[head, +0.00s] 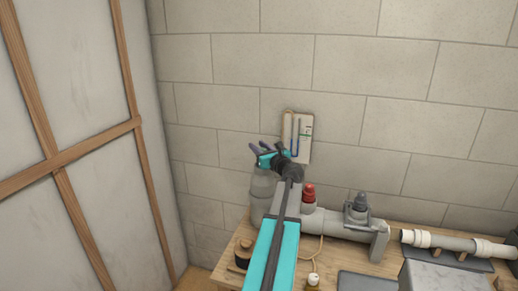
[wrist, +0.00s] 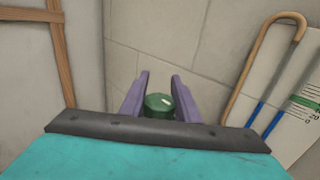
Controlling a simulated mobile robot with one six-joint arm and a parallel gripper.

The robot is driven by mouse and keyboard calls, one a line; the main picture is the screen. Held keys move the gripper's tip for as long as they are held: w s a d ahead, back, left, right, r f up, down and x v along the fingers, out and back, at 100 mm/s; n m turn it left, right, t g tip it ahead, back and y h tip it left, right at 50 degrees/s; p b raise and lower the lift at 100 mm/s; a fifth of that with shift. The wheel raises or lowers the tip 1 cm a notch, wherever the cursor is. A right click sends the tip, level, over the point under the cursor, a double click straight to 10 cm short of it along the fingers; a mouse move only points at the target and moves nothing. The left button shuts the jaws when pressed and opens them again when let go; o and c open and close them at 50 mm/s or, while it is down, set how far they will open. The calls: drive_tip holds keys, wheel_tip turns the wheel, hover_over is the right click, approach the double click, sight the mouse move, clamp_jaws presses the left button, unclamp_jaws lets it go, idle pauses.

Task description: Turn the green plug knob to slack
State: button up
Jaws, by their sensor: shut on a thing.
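The green plug knob (wrist: 160,104) shows in the wrist view between the two purple fingers of my gripper (wrist: 160,78). The fingers stand on either side of it, and my gripper is shut on it. In the head view my gripper (head: 259,147) is over the left end of the bench, above a grey upright cylinder (head: 261,187). The green knob cannot be made out in the head view, where my gripper and arm cover that spot. How far the knob is turned cannot be told.
A white gauge board (head: 305,150) with a blue-filled tube and scale hangs on the block wall, close right of my gripper. A red knob (head: 309,192) and a grey valve (head: 359,205) sit on the grey pipe (head: 338,228). A wood-framed partition (head: 75,150) stands left.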

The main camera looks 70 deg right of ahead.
idle(0.3)
drive_tip(key=o, duration=1.1)
drive_tip(key=shift+c, duration=0.2)
drive_tip(key=b+v, duration=0.3)
drive_tip(key=v, duration=1)
drive_tip(key=shift+s+a+b, duration=0.25)
drive_tip(key=shift+s+b, duration=0.1)
drive_tip(key=shift+b, duration=0.05)
